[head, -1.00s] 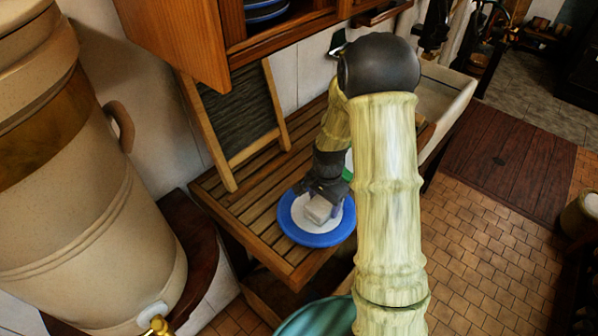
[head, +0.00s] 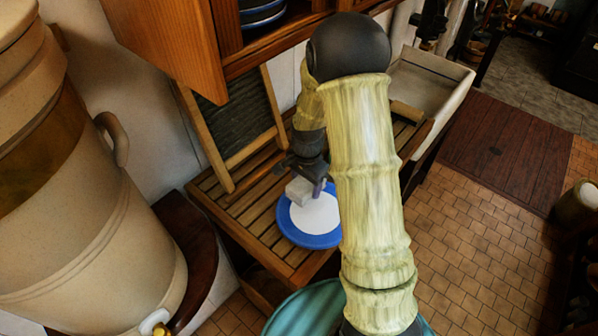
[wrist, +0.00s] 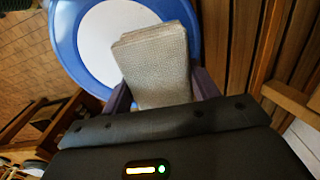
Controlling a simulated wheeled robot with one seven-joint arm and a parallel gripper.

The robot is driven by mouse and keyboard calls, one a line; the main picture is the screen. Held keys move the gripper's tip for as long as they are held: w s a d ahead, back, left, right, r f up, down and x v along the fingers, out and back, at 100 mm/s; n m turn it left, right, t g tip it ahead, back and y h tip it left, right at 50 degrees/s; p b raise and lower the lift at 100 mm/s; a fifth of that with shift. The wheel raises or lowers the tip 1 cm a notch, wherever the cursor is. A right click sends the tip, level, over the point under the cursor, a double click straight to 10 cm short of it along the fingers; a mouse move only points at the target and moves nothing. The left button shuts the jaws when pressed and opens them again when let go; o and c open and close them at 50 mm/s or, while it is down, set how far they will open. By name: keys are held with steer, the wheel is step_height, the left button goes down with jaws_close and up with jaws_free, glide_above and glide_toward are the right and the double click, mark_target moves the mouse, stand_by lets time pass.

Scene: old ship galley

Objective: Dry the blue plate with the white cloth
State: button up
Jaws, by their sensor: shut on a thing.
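The blue plate (head: 324,240) has a wide blue rim and a white middle. It lies flat on the slatted wooden draining board, near its front edge; part of its right side is hidden by my arm. My gripper (head: 309,190) is shut on the white cloth (head: 298,190), a folded greyish-white pad. The cloth is over the plate's far left edge in the head view. In the wrist view the cloth (wrist: 152,65) sits between the fingers and overlaps the blue plate (wrist: 66,50). I cannot tell whether cloth and plate touch.
The slatted board (head: 258,228) has bare room left of the plate. A framed washboard (head: 236,125) leans on the wall behind. A large stoneware urn (head: 75,210) stands left. An open wooden cupboard (head: 170,45) hangs above. A pale sink (head: 430,85) lies beyond my arm.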

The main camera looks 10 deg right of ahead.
steer(key=shift+r+p, duration=1.55)
steer(key=shift+r, duration=0.85)
steer(key=shift+w, duration=0.15)
steer(key=shift+a+f, duration=0.1)
